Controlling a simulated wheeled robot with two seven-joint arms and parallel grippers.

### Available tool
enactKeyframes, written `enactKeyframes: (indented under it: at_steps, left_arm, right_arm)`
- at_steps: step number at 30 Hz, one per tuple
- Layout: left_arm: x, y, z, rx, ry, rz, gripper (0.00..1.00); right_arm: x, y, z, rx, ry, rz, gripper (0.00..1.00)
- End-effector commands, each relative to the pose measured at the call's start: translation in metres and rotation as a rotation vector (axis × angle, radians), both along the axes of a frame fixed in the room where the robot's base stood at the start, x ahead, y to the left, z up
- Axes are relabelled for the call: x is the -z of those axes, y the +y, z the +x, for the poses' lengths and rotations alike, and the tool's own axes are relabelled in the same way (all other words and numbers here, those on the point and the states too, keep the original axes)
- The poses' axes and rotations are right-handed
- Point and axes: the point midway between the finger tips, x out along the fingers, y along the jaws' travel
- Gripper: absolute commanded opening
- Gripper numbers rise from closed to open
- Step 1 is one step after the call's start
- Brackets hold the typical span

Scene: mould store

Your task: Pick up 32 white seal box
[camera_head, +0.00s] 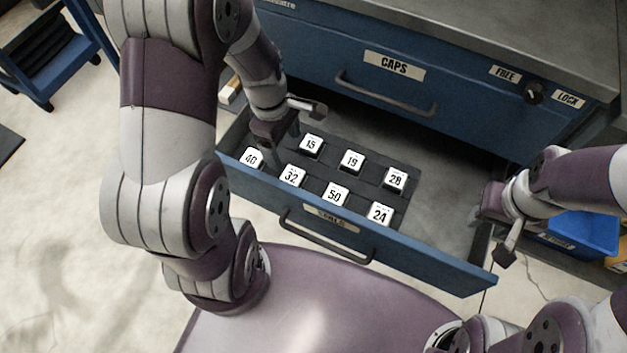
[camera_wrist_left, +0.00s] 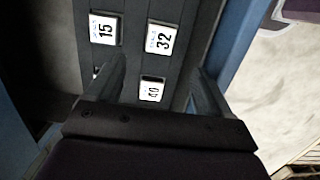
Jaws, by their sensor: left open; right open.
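The white seal box marked 32 (camera_head: 291,176) sits in a dark insert in the open drawer, in the front row between the boxes marked 40 (camera_head: 251,158) and 50 (camera_head: 334,195). My left gripper (camera_head: 277,142) is open and empty over the drawer's left end. In the left wrist view, box 32 (camera_wrist_left: 160,40) lies just beyond the fingertips, box 40 (camera_wrist_left: 152,90) shows between the fingers, and box 15 (camera_wrist_left: 104,29) lies at upper left. My right gripper (camera_head: 498,228) is open at the drawer's right end, away from the boxes.
Other white boxes, 15 (camera_head: 311,145), 19 (camera_head: 351,161), 28 (camera_head: 395,179) and 24 (camera_head: 379,214), sit in the same insert. The drawer front with its handle (camera_head: 325,248) faces me. The drawer's right part is bare. A blue bin (camera_head: 585,232) stands at right.

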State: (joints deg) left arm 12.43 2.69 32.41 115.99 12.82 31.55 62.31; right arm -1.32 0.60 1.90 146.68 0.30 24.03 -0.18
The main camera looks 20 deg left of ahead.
Motion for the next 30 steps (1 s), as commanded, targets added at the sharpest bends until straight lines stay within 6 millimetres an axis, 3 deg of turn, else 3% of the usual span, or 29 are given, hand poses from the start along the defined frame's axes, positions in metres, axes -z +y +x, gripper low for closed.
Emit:
enactKeyframes:
  at_steps: [1, 6, 13, 18, 26, 30]
  left_arm:
    - [0.016, -0.002, -0.001, 0.0, 0.003, -0.001, 0.81]
    - [0.052, -0.006, -0.001, 0.003, 0.002, 0.0, 0.81]
    - [0.074, -0.01, -0.001, 0.005, 0.0, 0.001, 0.81]
    - [0.107, -0.015, -0.001, 0.005, 0.001, 0.0, 0.81]
    - [0.112, -0.016, -0.001, 0.005, 0.001, 0.0, 0.81]
    - [0.112, -0.016, -0.001, 0.005, 0.0, 0.001, 0.39]
  right_arm:
    - [0.01, 0.0, 0.0, 0.0, 0.0, 0.0, 0.43]
    - [0.027, 0.0, 0.0, 0.0, 0.0, 0.0, 0.43]
    - [0.039, 0.0, 0.0, 0.0, 0.0, 0.0, 0.43]
    - [0.063, 0.0, 0.0, 0.0, 0.001, 0.0, 0.43]
    - [0.063, 0.0, 0.0, 0.0, 0.0, 0.0, 0.43]
    - [0.062, 0.0, 0.0, 0.0, 0.0, 0.0, 0.43]
